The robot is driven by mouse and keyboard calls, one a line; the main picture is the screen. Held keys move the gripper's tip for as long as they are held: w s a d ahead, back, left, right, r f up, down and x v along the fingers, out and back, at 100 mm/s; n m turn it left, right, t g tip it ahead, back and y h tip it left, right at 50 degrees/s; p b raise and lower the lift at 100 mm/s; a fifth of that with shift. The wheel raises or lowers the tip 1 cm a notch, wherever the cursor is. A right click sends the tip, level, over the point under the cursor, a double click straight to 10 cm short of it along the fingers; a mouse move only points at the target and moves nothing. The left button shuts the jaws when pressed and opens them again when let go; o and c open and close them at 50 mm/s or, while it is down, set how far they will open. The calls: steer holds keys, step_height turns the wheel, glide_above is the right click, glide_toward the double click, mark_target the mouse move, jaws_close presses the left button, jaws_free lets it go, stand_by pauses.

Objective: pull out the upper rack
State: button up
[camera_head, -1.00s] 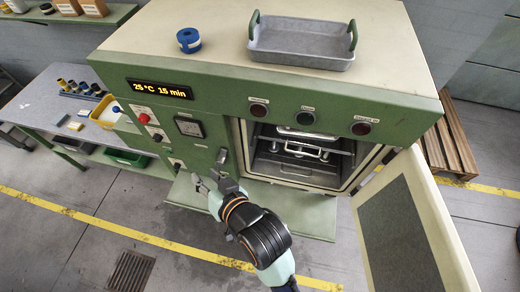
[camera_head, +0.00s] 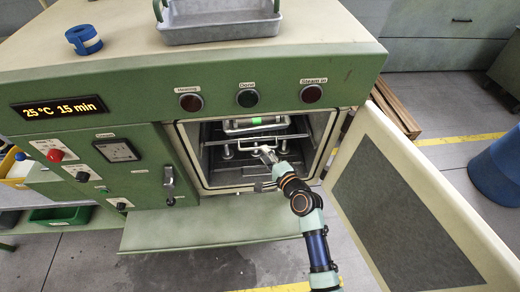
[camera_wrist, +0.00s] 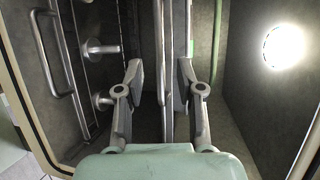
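The oven chamber is open. In the head view the upper rack's metal handle bar (camera_head: 240,146) runs across the opening, below a metal tray (camera_head: 235,125) with a green piece (camera_head: 256,121) on it. My gripper (camera_head: 262,154) is at the chamber mouth, by the middle of the handle. In the wrist view my gripper (camera_wrist: 160,85) is open, its fingers on either side of long metal bars (camera_wrist: 166,50). I cannot tell whether the fingers touch them. A lower U-shaped handle (camera_wrist: 49,70) shows at the left, clear of the fingers.
The open oven door (camera_head: 400,215) stands right of my arm. A green shelf (camera_head: 210,228) juts out below the chamber. A grey tray (camera_head: 220,28) and blue tape roll (camera_head: 84,40) sit on top. A bright lamp (camera_wrist: 285,46) shows inside the chamber.

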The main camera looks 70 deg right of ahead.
steer(key=x, duration=0.4)
steer(key=shift+w+d+f+b, duration=0.1)
steer(key=shift+w+d+b, duration=0.05)
steer(key=shift+w+b, duration=0.2)
steer(key=shift+c, duration=0.3)
jaws_close()
